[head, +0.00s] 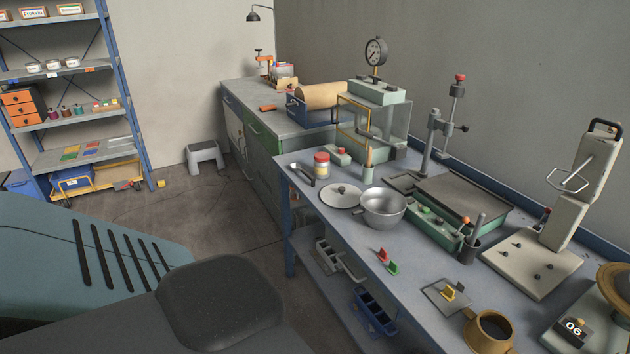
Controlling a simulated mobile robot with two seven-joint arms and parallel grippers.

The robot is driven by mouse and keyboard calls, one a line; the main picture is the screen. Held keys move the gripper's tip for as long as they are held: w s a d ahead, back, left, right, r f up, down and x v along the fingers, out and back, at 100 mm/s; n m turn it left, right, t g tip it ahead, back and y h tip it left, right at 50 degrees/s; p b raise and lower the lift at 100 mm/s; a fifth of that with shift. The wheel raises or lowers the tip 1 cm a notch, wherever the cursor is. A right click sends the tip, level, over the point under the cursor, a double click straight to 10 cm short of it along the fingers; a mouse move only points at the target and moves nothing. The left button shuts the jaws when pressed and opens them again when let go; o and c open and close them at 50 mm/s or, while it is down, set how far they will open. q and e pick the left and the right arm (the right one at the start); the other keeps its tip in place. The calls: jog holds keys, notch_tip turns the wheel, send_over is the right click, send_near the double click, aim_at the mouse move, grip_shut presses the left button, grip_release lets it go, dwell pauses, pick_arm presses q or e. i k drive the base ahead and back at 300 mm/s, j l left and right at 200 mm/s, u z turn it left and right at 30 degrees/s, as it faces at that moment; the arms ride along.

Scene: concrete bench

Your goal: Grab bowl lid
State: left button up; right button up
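The bowl lid (334,201) is a flat, pale round disc with a small dark knob at its middle. It lies on the blue-grey concrete bench (330,231), near the bench's left edge. A grey metal bowl (383,208) with a side handle stands open just right of the lid, close to it or touching; I cannot tell which. Neither of my grippers shows in the head view.
A jar with a red lid (321,166) and a dark-handled tool (303,173) are behind the lid. A green-based machine (432,217) stands right of the bowl. Red and green small pieces (388,261) lie in front. Bare bench lies left-front of the bowl.

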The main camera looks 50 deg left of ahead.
aim_at(336, 195)
jog(key=i+u, duration=0.1)
jog(key=u, duration=0.3)
jog(key=l+u, duration=0.1)
jog(key=u, duration=0.3)
jog(key=i+l+u, duration=0.1)
jog(key=u, duration=0.3)
jog(key=l+u, duration=0.1)
jog(key=u, duration=0.25)
jog(key=i+j+z, duration=0.2)
jog(key=z, duration=1)
jog(key=j+z, duration=0.9)
jog(key=j, duration=0.3)
jog(key=k+j+z, duration=0.2)
jog(key=j, duration=0.25)
jog(key=k+j, duration=0.1)
jog(key=j, duration=0.35)
jog(key=j+z, duration=0.1)
jog(key=j, duration=0.35)
jog(key=k+j, duration=0.15)
jog(key=j, duration=0.3)
jog(key=k+j+z, duration=0.1)
jog(key=j, duration=0.35)
